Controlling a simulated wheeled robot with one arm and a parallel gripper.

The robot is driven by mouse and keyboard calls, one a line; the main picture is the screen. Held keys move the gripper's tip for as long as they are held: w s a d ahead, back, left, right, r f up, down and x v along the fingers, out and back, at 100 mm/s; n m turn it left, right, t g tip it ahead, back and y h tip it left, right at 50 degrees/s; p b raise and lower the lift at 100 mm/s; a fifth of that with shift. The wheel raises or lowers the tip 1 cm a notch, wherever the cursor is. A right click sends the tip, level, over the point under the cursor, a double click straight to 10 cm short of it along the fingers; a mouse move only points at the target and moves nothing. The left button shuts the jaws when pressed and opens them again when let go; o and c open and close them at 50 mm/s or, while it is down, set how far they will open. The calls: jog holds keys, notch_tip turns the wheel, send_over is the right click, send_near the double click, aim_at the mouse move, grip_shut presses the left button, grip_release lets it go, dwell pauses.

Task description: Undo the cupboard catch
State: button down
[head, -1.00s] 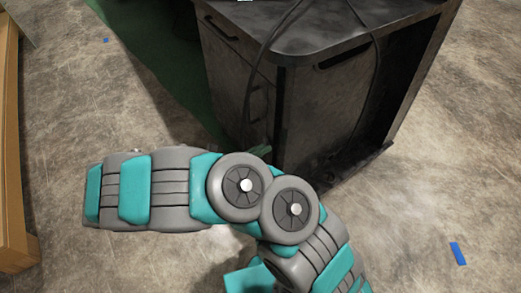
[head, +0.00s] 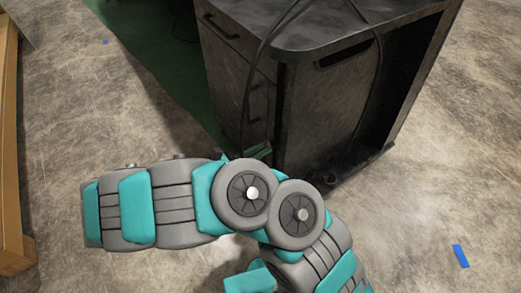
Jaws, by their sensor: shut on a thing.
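A dark, worn cupboard (head: 325,115) stands at the upper middle of the head view, with a dark top (head: 350,25). Its left face has a dark bar handle (head: 221,27) near the top and another handle shape lower down. I cannot make out a catch on it. My grey and teal arm crosses the lower middle, in front of the cupboard's lower left corner, and hides part of its base. My gripper does not show, so I cannot see what it holds or touches.
Dark cables (head: 262,65) hang over the cupboard's top and sides. A green floor strip (head: 150,55) lies left of it. A wooden piece (head: 10,150) stands at the left edge. Blue tape (head: 460,256) marks open concrete floor at the right.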

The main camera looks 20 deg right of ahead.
jog(key=c, duration=0.9)
grip_release()
jog(key=shift+o, duration=0.2)
jog(key=v, duration=0.8)
jog(key=shift+p, duration=0.35)
